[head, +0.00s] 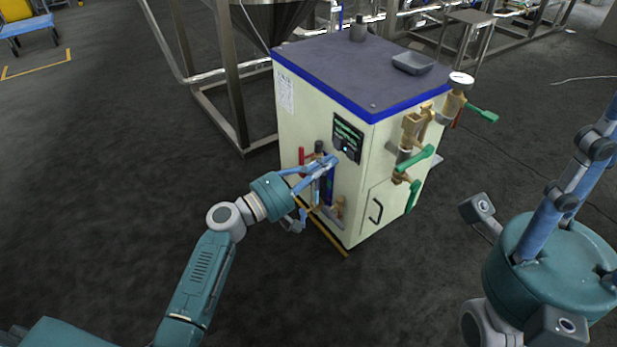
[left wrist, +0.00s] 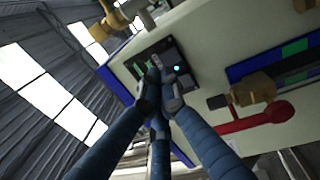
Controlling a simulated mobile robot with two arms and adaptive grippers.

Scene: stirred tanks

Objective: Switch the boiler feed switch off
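The boiler is a cream cabinet (head: 300,120) with a blue-edged dark top. Its black control panel (head: 348,131) is on the front, with green display text and a small lit blue-white dot. The panel also shows in the left wrist view (left wrist: 170,51), partly covered by my fingers. I cannot tell which part is the feed switch or its position. My left gripper (head: 334,160) has its fingertips drawn together just below the panel in the head view; in the left wrist view they overlap its lower part. Contact is unclear. My right gripper (head: 572,190) is away at right, its fingertips not clearly shown.
A red lever (left wrist: 257,118) and brass fitting (left wrist: 253,89) sit beside the panel. Green-handled valves (head: 416,158) stick out from the boiler's right side. A grey tray (head: 413,63) lies on top. A steel tank frame (head: 235,95) stands behind left.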

